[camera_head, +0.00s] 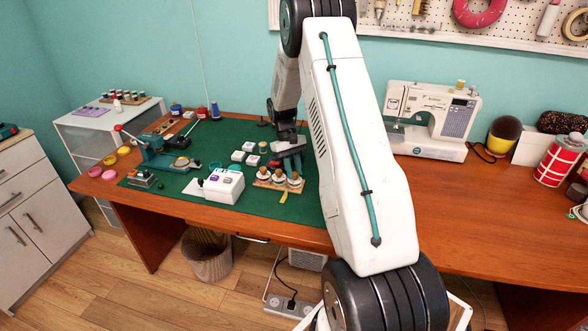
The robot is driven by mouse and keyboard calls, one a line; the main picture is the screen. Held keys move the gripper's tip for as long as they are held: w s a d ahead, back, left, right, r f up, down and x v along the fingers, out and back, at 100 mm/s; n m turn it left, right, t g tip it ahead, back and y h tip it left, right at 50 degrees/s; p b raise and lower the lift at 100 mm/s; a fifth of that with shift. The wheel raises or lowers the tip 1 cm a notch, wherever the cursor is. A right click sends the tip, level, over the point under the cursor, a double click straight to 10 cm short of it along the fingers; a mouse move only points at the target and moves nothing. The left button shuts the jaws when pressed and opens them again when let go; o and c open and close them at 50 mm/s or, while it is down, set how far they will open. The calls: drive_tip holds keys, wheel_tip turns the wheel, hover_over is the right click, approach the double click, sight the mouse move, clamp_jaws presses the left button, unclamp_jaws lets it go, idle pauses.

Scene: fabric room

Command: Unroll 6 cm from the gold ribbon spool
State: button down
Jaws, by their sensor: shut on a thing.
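A wooden rack (262,184) with three small ribbon spools stands near the front edge of the green mat. A short gold ribbon end (283,197) hangs forward from about the middle spool (278,178), which looks like the gold ribbon spool. My gripper (289,166) points down just behind and over the rack. It is shut, apparently on the gold ribbon spool's top, but the fingertips are small and dark and the exact contact is hard to see. My arm passes close to the rack's right side.
A white box with buttons (222,185) stands left of the rack, with small white blocks (238,155) behind it. A teal lever press (165,155) is farther left. A sewing machine (432,115) stands to the right.

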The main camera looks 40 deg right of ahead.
drive_tip(key=shift+w+d+r, duration=0.1)
drive_tip(key=shift+w, duration=0.1)
drive_tip(key=c, duration=1.2)
unclamp_jaws()
drive_tip(key=shift+s, duration=0.1)
drive_tip(key=shift+c, duration=0.2)
drive_tip(key=v, duration=0.7)
drive_tip(key=shift+r, duration=0.3)
drive_tip(key=s+a+r+n+t, duration=0.1)
drive_tip(key=s+a+r+t, duration=0.1)
drive_tip(key=s+a+r, duration=0.4)
drive_tip(key=s+a+r+n+t, duration=0.1)
drive_tip(key=s+a+r, duration=0.6)
drive_tip(key=s+a, duration=0.8)
drive_tip(key=s+a+r+t+h, duration=0.1)
drive_tip(key=s+a+r+t, duration=0.1)
drive_tip(key=s+a+r, duration=0.5)
drive_tip(key=s+a, duration=0.4)
drive_tip(key=shift+n+t, duration=0.4)
